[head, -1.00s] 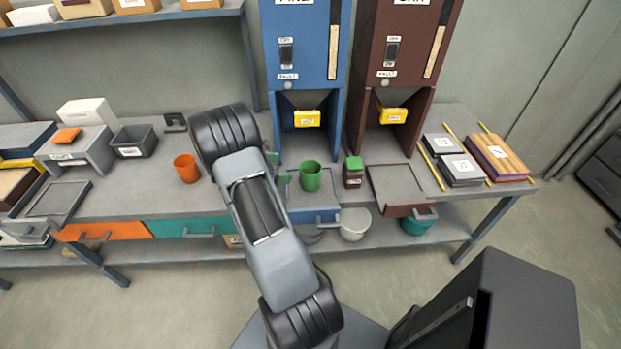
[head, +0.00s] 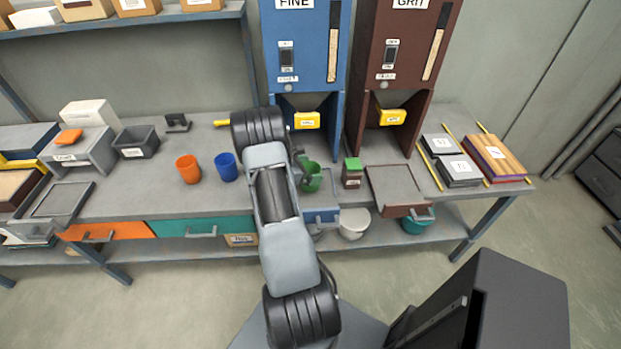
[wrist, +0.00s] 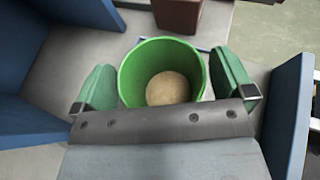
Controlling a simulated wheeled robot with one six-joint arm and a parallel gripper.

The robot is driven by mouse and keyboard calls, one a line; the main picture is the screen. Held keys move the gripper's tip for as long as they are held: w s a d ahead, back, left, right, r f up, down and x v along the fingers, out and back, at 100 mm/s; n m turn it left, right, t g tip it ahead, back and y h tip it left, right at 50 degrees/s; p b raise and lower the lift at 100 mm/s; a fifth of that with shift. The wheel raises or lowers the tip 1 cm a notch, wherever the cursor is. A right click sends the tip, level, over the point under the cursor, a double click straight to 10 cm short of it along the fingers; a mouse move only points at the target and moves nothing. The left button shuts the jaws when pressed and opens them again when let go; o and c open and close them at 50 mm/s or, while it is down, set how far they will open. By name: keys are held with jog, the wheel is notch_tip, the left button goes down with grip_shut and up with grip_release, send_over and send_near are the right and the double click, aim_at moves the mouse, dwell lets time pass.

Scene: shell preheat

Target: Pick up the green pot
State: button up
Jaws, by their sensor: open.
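The green pot (wrist: 162,72) stands upright on the tray below the blue FINE hopper. In the wrist view it sits between the two green fingers of my gripper (wrist: 168,88), and a tan round surface shows inside it. My gripper is open, with one finger on each side of the pot. A narrow gap shows at the right finger; contact at the left finger cannot be told. In the head view the green pot (head: 314,178) is partly hidden behind my gripper and arm.
An orange pot (head: 188,169) and a blue pot (head: 226,167) stand left of my arm. The blue hopper (head: 303,50) and brown hopper (head: 400,45) rise behind. Blue side walls flank the gripper in the wrist view.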

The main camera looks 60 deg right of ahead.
jog(key=shift+s+d+f, duration=0.1)
jog(key=shift+d, duration=0.1)
jog(key=shift+c, duration=0.2)
jog(key=c, duration=1.2)
